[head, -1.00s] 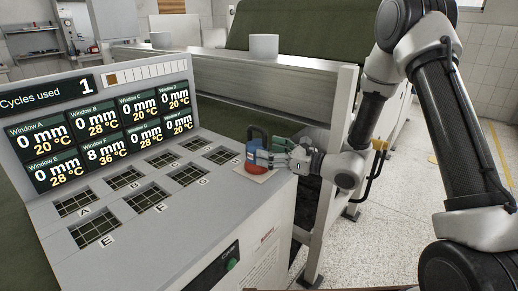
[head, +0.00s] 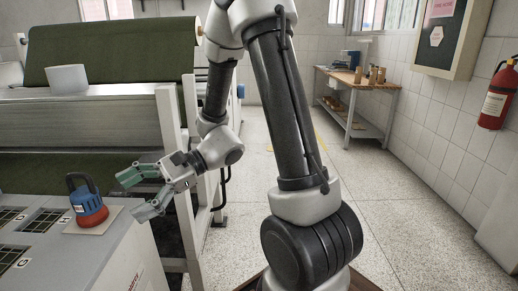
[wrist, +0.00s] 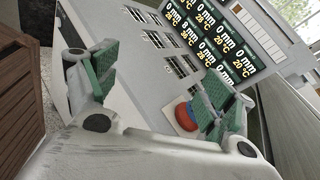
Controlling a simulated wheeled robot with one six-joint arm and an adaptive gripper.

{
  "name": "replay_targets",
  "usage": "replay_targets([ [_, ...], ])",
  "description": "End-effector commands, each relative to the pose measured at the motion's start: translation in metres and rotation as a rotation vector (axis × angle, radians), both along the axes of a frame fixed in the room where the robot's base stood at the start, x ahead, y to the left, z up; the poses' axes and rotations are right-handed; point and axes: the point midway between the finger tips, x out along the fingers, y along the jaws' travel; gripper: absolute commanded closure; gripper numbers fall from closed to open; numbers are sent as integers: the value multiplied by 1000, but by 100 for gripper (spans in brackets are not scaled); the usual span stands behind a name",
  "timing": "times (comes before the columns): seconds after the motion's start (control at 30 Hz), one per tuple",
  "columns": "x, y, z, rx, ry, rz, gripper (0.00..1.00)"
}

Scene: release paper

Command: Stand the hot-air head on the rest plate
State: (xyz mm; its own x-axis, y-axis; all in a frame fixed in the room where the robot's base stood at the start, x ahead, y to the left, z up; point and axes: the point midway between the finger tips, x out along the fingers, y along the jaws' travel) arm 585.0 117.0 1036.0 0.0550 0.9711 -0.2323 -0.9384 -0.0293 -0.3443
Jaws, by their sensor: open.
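The hot-air head (head: 88,206) has a red lower part, a blue body and a dark loop handle. It stands upright on the beige rest plate (head: 108,219), at the right end of the grey console top. My gripper (head: 136,195) is open and empty, with green-padded fingers. It is to the right of the hot-air head, with a gap between them. In the wrist view, the red part of the hot-air head (wrist: 184,114) shows partly behind one finger of my gripper (wrist: 158,78).
Grated windows (head: 43,221) line the console top. The console display (wrist: 205,40) shows in the wrist view. A machine with a green roll (head: 115,48) and a white cylinder (head: 67,79) stands behind. A wooden bench (head: 350,77) and open floor (head: 400,215) lie to the right.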

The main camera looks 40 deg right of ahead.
Motion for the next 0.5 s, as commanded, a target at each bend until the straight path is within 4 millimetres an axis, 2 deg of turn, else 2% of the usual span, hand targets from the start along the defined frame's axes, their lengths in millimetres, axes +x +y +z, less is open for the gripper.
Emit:
replay_targets([
  [0.03, -25, -9, 10, -85, -88, 88, 17],
  [0.1, -57, -30, 13, -221, -208, 215, 17],
  [0.2, -93, -70, 14, -432, -385, 382, 17],
  [0.33, -118, -134, 21, -732, -623, 565, 17],
  [0.5, -125, -211, 47, -1103, -885, 736, 17],
])
